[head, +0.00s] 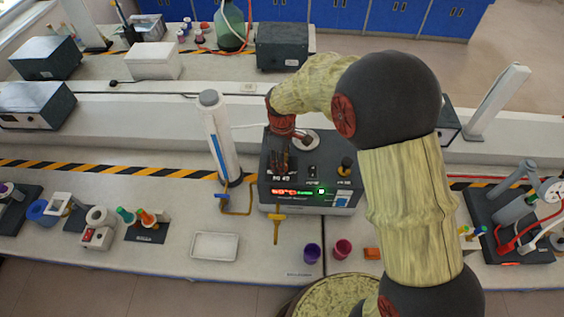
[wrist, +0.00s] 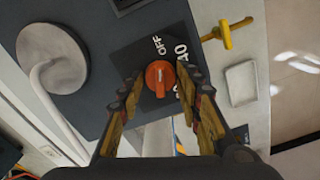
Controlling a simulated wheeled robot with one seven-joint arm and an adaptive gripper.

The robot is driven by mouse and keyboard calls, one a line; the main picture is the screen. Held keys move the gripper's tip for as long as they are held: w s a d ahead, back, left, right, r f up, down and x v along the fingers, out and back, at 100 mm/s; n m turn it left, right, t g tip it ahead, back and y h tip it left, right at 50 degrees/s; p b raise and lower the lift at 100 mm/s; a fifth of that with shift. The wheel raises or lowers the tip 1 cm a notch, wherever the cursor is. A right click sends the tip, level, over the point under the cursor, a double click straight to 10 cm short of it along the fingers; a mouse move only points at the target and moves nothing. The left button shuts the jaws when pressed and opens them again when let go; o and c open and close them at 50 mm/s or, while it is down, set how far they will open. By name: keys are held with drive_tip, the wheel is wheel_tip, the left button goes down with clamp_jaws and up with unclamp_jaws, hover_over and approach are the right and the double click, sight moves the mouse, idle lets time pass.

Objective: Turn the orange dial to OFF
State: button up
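The orange dial (wrist: 160,78) sits on a dark panel (wrist: 128,56) of the instrument (head: 310,205). White OFF lettering is above the dial in the wrist view, and 40 is to its right. A pale line on the dial points towards the bottom of that view, away from OFF. My gripper (wrist: 158,88) is open, with one finger on each side of the dial. I cannot tell whether the fingers touch it. In the head view my gripper (head: 282,162) is over the instrument's left part and hides the dial.
A round metal plate (wrist: 52,58) is beside the dial panel. A white cylinder (head: 220,140) stands close on the left.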

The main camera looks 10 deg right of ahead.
drive_tip(key=o, duration=0.3)
wheel_tip(320, 180, up, 12)
idle(0.7)
idle(0.5)
drive_tip(key=s+d+m+t+b, duration=0.2)
drive_tip(key=s+d+m+b, duration=0.3)
drive_tip(key=s, duration=0.7)
drive_tip(key=s+d+r+m+t+b, duration=0.1)
drive_tip(key=s+d+m+t+b, duration=0.2)
drive_tip(key=s, duration=1)
drive_tip(key=d+m+b, duration=0.3)
drive_tip(key=b, duration=0.2)
drive_tip(key=shift+m+t, duration=0.3)
